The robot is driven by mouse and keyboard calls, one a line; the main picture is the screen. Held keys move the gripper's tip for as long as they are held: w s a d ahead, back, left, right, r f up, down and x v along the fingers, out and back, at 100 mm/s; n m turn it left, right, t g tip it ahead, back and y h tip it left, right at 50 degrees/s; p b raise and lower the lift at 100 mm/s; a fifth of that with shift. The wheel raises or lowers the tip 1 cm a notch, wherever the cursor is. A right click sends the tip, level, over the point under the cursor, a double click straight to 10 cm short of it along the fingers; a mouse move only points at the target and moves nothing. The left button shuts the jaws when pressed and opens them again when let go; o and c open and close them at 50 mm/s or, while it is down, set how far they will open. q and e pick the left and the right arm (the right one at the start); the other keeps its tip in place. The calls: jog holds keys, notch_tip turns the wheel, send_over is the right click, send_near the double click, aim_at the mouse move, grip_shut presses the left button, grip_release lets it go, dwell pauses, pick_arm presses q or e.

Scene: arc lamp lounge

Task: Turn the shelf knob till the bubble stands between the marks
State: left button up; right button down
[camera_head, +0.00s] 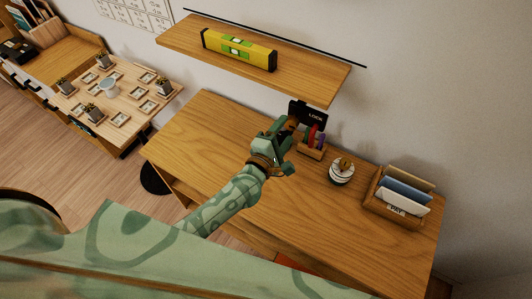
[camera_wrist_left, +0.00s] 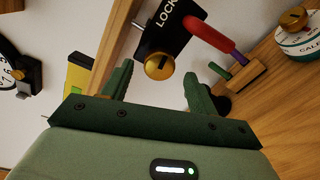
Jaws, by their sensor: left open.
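The shelf (camera_head: 312,76) is a wooden board on the wall above the desk. A yellow spirit level (camera_head: 262,56) with green vials lies on it; its bubble and marks are too small to read. The level's end also shows in the left wrist view (camera_wrist_left: 76,76). A brass knob (camera_wrist_left: 158,68) sits on a black bracket marked LOCK (camera_head: 314,115) under the shelf. My left gripper (camera_wrist_left: 158,78) is open, its fingers on either side of the knob's picture; I cannot tell if they touch it. In the head view the gripper mostly hides the knob. My right gripper is not in view.
A holder with coloured pens (camera_head: 312,150) stands on the desk (camera_head: 300,215) close to my left gripper. A round white dial with a brass knob (camera_head: 341,174) and a wooden letter rack (camera_head: 378,205) stand to its right. The desk front is clear.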

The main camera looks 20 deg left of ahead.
pick_arm(q)
jog(key=s+a, duration=0.2)
jog(key=s, duration=1)
jog(key=shift+a+r, duration=0.25)
jog(key=s+a+f+m+g+b, duration=0.2)
jog(key=s+f+m+g, duration=0.25)
jog(key=f+m, duration=0.65)
jog(key=s+a+f+m+g+b, duration=0.1)
jog(key=s+f+m+g+b, duration=0.3)
jog(key=f, duration=1.2)
jog(key=s+a+f+m+g+y+b, duration=0.1)
jog(key=s+a+f+m+g+b, duration=0.3)
jog(key=s+f, duration=0.9)
jog(key=s+a+f+m+g+y+b, duration=0.2)
jog(key=s+a+f+m+g+b, duration=0.2)
jog(key=s+f, duration=0.8)
jog(key=shift+s+a+f+b, duration=0.15)
jog(key=shift+s+f+b, duration=0.2)
jog(key=shift+f, duration=0.15)
